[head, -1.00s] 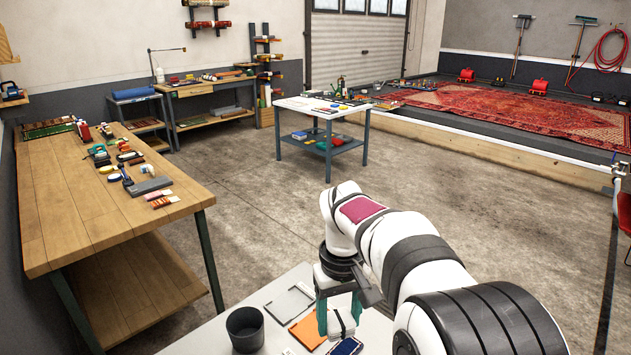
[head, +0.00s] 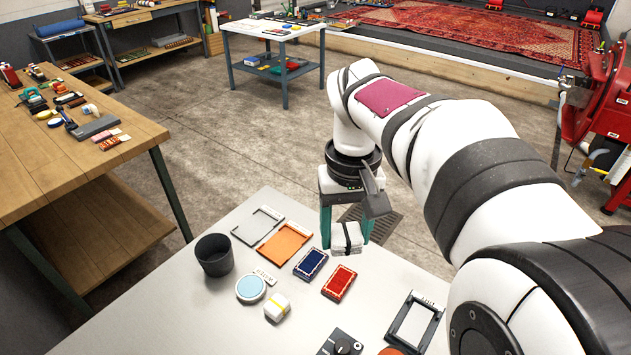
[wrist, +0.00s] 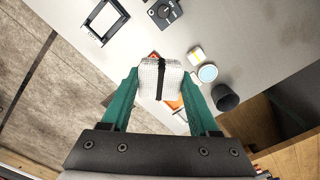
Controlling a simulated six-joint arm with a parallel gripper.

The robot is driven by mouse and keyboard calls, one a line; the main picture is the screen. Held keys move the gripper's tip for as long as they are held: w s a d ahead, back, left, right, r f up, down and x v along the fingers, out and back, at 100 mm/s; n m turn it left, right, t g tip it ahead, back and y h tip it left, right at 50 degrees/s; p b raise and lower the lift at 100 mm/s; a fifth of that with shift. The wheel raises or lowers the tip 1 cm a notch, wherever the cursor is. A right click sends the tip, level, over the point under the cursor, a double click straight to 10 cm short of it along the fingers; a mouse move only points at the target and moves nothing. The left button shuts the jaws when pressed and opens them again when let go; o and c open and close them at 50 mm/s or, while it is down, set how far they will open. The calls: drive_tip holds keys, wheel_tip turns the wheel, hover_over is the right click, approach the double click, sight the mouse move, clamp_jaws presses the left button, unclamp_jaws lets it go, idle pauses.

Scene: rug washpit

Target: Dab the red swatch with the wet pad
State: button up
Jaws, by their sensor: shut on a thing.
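My gripper (head: 346,238) is shut on a white pad (head: 347,246) with a black strap. It holds the pad between its teal fingers near the far edge of the grey table (head: 185,315). The pad also shows in the wrist view (wrist: 151,77). The red swatch (head: 340,283) has a pale border and lies flat on the table, nearer the camera than the pad and apart from it in the head view. A blue swatch (head: 311,263) lies to its left. In the wrist view the pad hides most of the swatch area.
A grey tray (head: 244,234) and an orange tray (head: 285,243) lie at the left back. A dark cup (head: 214,256), a pale blue round dish (head: 250,289) and a yellow-banded white pad (head: 277,308) stand left. A black frame (head: 433,325) and knob box (head: 342,344) lie in front.

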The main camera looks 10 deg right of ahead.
idle(0.3)
drive_tip(key=w+d+f, duration=0.2)
drive_tip(key=w+f, duration=0.5)
drive_tip(key=f, duration=0.5)
approach(340, 281)
wheel_tip(340, 281, down, 5)
drive_tip(key=shift+r, duration=0.2)
drive_tip(key=shift+f, duration=0.6)
drive_tip(key=shift+f, duration=0.5)
wheel_tip(340, 281, up, 7)
idle(0.6)
